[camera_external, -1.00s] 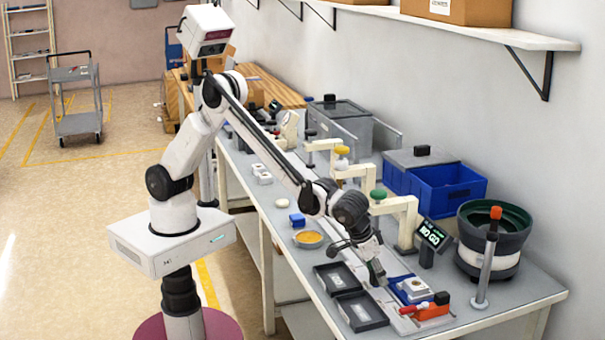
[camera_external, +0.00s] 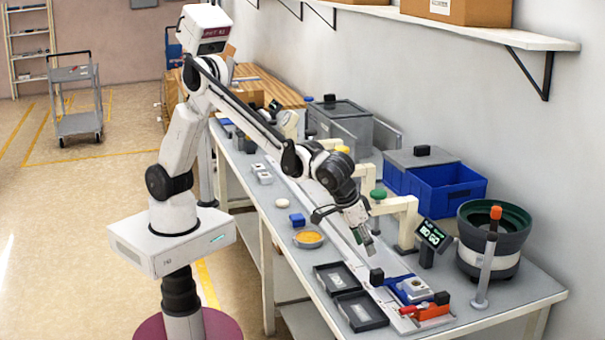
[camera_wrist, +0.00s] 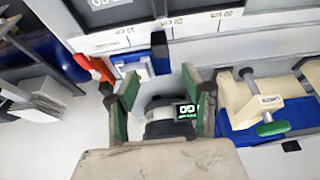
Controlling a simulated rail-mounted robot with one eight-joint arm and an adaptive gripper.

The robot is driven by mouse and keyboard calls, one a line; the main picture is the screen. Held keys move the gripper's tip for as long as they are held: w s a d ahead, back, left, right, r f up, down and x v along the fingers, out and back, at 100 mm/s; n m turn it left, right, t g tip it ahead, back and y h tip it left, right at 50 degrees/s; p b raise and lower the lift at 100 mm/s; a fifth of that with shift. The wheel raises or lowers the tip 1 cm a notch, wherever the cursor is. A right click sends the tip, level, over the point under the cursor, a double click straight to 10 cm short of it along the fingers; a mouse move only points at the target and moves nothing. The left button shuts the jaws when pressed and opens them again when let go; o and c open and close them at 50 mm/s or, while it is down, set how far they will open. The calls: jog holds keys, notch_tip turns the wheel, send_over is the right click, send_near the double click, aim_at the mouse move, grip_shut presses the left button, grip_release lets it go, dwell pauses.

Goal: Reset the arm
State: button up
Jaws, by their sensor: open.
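My gripper (camera_external: 368,240) hangs above the bench, in front of the gauge display (camera_external: 433,236) and up-left of the blue fixture (camera_external: 412,290). Its green-padded fingers are apart with nothing held between them, which the wrist view shows too (camera_wrist: 163,100). The wrist view also shows the display (camera_wrist: 186,111), reading GO, beyond the fingers. The blue fixture (camera_wrist: 140,66) with its red clamp (camera_wrist: 94,58) lies past the fingers in that view. In the external view a small light part sits on the fixture, and the red-orange clamp (camera_external: 432,311) is at its front.
Two black trays (camera_external: 360,312) lie at the bench's front edge. A bowl feeder (camera_external: 493,240) and a post with an orange top (camera_external: 487,262) stand at the right. Cream clamp stands (camera_external: 405,212) and a blue bin (camera_external: 445,187) are behind my gripper. A yellow-filled dish (camera_external: 308,239) lies left.

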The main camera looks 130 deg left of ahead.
jog(key=s+d+r+m+t+h, duration=0.1)
jog(key=s+d+r+m, duration=0.15)
jog(key=s, duration=0.45)
jog(key=s+d+r+m+t, duration=0.1)
jog(key=s+r+m, duration=0.1)
jog(key=s+r, duration=0.35)
jog(key=s+d+r+m+h, duration=0.1)
jog(key=s+d+m, duration=0.1)
jog(key=s, duration=0.6)
jog(key=s+d+f+m+t+h, duration=0.1)
jog(key=s+d+f+m, duration=0.1)
jog(key=s, duration=0.8)
jog(key=s+d+f+m+t, duration=0.2)
jog(key=s+f+m, duration=0.1)
jog(key=s, duration=0.7)
jog(key=shift+d+h, duration=0.15)
jog(key=shift+h, duration=0.25)
